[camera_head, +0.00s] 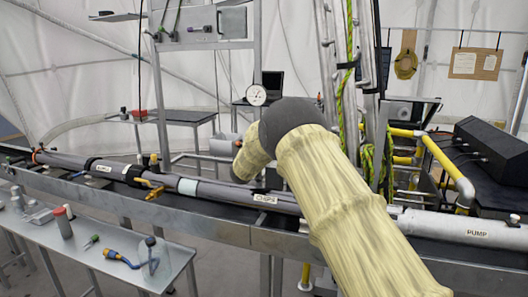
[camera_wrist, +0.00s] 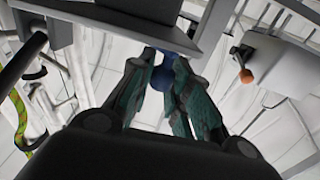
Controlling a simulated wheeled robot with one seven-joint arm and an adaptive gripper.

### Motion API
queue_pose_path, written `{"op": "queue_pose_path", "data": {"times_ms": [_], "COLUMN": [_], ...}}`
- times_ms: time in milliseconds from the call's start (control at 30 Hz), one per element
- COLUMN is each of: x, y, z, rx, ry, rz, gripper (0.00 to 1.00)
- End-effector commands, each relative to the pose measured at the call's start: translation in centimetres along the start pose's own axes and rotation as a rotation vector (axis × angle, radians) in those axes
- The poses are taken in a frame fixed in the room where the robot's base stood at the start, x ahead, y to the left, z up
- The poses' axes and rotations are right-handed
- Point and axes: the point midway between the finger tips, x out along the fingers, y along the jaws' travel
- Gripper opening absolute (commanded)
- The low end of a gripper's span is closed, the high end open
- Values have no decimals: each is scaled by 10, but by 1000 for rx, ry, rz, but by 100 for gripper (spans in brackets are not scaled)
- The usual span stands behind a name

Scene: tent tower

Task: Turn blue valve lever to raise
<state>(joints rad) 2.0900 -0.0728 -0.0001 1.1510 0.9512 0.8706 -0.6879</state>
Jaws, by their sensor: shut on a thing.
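My gripper (camera_wrist: 165,57) shows in the wrist view, its two dark green fingers closing in from either side near the top middle. Between the fingers is a rounded blue part (camera_wrist: 162,77), which looks like the blue valve lever's handle. The fingers are shut on it. The lever's mount is hidden behind the fingers and a grey edge above. In the head view my yellow-sleeved arm reaches away over the pipe bench, and it hides my gripper and the blue lever.
A lever with an orange knob (camera_wrist: 246,76) sits on a grey panel to the right in the wrist view. In the head view, a long grey pipe (camera_head: 215,190) crosses the bench. A round gauge (camera_head: 256,95) stands beyond my arm. A side table (camera_head: 120,240) holds tools.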

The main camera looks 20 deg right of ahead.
Motion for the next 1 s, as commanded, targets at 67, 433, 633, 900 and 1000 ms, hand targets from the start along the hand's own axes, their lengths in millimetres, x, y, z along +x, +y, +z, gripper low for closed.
{"op": "queue_pose_path", "data": {"times_ms": [67, 433, 633, 900, 1000], "x": [0, 0, 0, -10, -24], "y": [0, 0, 0, -1, -1], "z": [0, -1, 0, -1, -1], "rx": [0, 0, 0, -1, -2], "ry": [0, 1, 1, 1, 0], "rz": [0, 0, 0, -1, -1], "gripper": [0, 40, 40, 40, 40]}}
